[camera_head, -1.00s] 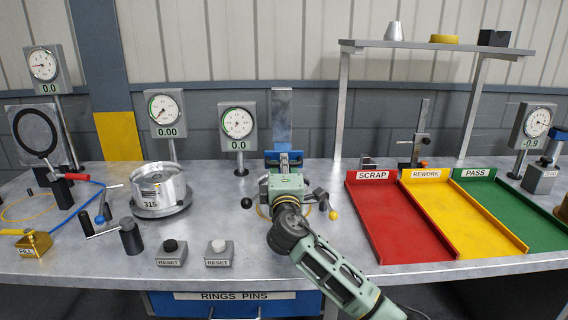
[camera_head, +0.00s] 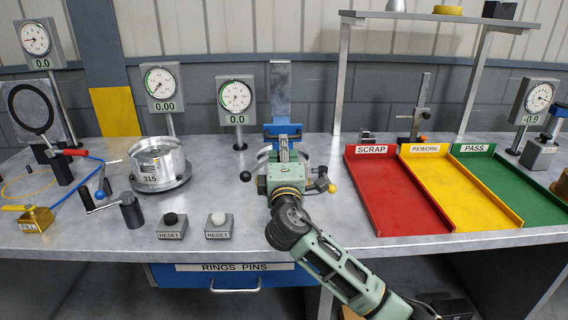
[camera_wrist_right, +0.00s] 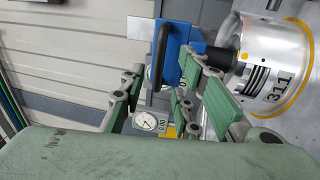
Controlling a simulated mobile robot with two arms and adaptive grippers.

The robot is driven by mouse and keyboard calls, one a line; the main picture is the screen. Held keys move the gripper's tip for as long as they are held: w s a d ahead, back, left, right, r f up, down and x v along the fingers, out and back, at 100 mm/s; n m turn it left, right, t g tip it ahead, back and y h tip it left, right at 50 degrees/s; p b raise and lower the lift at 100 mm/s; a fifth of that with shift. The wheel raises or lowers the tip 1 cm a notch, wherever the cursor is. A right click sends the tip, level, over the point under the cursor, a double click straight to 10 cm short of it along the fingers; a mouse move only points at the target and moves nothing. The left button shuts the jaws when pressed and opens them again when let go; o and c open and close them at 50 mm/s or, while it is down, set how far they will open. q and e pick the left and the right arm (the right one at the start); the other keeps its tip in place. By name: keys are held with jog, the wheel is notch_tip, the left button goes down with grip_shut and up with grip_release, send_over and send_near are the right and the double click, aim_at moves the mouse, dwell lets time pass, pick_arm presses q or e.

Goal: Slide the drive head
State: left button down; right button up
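The blue drive head (camera_head: 283,131) sits on the upright metal rail (camera_head: 281,90) at the middle of the bench. In the right wrist view the blue head (camera_wrist_right: 181,55) has a dark bar handle (camera_wrist_right: 158,55). A black cylindrical part joins it to a silver drum marked 311 (camera_wrist_right: 262,65), which my right arm mostly hides in the head view. My right gripper (camera_head: 283,152) is just in front of the head. In the wrist view its green-padded fingers (camera_wrist_right: 168,98) are spread, with the head beyond and between them; contact cannot be told. My left gripper is not in view.
A second drum marked 315 (camera_head: 158,165) stands left. Two RESET buttons (camera_head: 218,226) sit at the front edge. Dial gauges (camera_head: 236,96) stand behind. Red SCRAP (camera_head: 400,225), yellow REWORK and green PASS trays lie right, below a shelf (camera_head: 440,18).

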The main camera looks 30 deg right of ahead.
jog(key=v, duration=0.6)
jog(key=shift+s, duration=0.2)
jog(key=shift+a+f, duration=0.1)
jog(key=shift+a, duration=0.05)
